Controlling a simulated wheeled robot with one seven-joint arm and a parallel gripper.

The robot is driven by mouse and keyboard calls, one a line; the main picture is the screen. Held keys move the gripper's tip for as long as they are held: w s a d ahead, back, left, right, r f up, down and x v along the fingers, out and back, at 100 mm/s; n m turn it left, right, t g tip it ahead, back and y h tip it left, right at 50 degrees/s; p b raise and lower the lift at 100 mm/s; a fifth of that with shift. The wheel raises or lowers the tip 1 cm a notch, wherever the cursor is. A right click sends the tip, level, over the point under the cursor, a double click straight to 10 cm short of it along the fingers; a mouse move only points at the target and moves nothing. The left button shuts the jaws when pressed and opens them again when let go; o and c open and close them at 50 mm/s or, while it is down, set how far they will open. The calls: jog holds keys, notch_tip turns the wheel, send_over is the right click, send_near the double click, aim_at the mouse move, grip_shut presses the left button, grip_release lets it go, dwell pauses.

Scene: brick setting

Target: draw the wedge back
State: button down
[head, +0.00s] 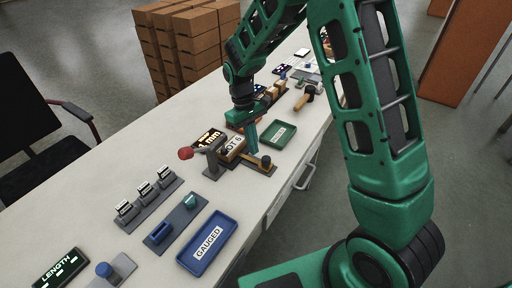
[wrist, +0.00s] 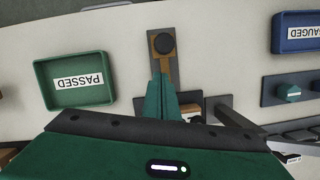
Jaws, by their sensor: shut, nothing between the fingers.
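The wedge (wrist: 166,62) is a tan strip with a round black knob (wrist: 163,43) on a dark grey rail (wrist: 155,84). In the head view the wedge's knobbed end (head: 265,163) is at the near right end of the measuring fixture. My gripper (wrist: 162,78) is shut and empty, its fingertips over the strip, just behind the knob. In the head view my gripper (head: 251,149) points down beside the fixture. Whether the fingertips touch the wedge I cannot tell. Part of the strip is hidden beneath my fingers.
A green PASSED tray (wrist: 78,97) lies beside the fixture; it also shows in the head view (head: 279,146). A blue GAUGED tray (head: 190,262) is nearer. A red-knobbed lever (head: 186,153) and a lit display (head: 208,135) stand left. The bench front edge runs close by.

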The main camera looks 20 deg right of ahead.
jog(key=shift+w+a+r, duration=0.15)
jog(key=shift+w+a, duration=0.05)
jog(key=shift+w, duration=0.25)
jog(key=shift+w+a+r, duration=0.15)
jog(key=shift+w, duration=0.25)
jog(key=d+v, duration=0.1)
jog(key=v, duration=0.7)
jog(key=s+d+r+m, duration=0.3)
jog(key=s+d+r, duration=0.3)
jog(key=d, duration=0.3)
jog(key=s+d+r+m+t+y, duration=0.1)
jog(key=s+d+r+m, duration=0.15)
jog(key=s+d, duration=0.45)
jog(key=s+d+r+m+t, duration=0.1)
jog(key=s+d+r+m, duration=0.2)
jog(key=s, duration=0.7)
jog(key=s+d+f+m, duration=0.3)
jog(key=s, duration=0.8)
jog(key=shift+f+t, duration=0.25)
jog(key=shift+t, duration=0.05)
jog(key=shift+d, duration=0.1)
